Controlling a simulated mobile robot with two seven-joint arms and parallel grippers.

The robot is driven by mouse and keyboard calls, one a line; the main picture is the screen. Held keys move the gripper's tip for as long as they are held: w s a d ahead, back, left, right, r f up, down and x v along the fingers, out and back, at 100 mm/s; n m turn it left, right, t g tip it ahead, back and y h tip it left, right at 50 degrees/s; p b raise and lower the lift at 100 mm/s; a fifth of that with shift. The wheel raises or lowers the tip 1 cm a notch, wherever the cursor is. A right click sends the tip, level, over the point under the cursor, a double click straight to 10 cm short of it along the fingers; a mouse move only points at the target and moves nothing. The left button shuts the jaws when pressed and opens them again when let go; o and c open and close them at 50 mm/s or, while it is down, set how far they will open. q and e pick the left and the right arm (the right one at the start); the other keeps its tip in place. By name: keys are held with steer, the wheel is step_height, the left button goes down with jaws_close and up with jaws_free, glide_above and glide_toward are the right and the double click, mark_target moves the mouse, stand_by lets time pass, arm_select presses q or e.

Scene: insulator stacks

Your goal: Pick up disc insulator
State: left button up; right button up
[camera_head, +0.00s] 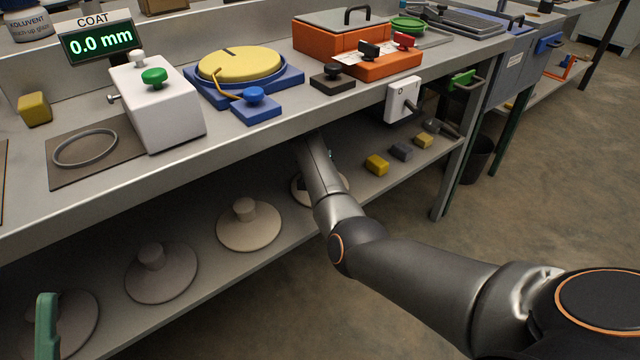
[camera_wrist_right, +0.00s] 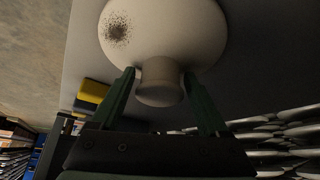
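Several pale disc insulators with short knobs lie on the lower shelf, among them ones at the middle (camera_head: 248,228), left of it (camera_head: 160,272) and far left (camera_head: 80,322). Another disc insulator (camera_head: 304,198) is partly hidden behind my right arm. In the right wrist view a disc insulator (camera_wrist_right: 190,28) has a dark speckled patch on its pale face. My right gripper (camera_wrist_right: 160,72) has its green fingers on either side of that insulator's knob (camera_wrist_right: 160,88). Contact with the knob is unclear. Of my left gripper (camera_head: 47,325), one green finger shows at the lower left, over the far-left disc.
The upper bench (camera_head: 240,150) overhangs the shelf and carries a white gauge (camera_head: 155,105), a yellow disc on a blue base (camera_head: 240,65) and an orange box (camera_head: 340,45). Small blocks (camera_head: 400,152) lie on the shelf to the right. A bench leg (camera_head: 450,180) stands beyond.

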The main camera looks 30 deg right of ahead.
steer(key=shift+s+a+f, duration=0.1)
steer(key=shift+f, duration=0.1)
jaws_close()
stand_by(0.3)
steer(key=shift+r, duration=0.1)
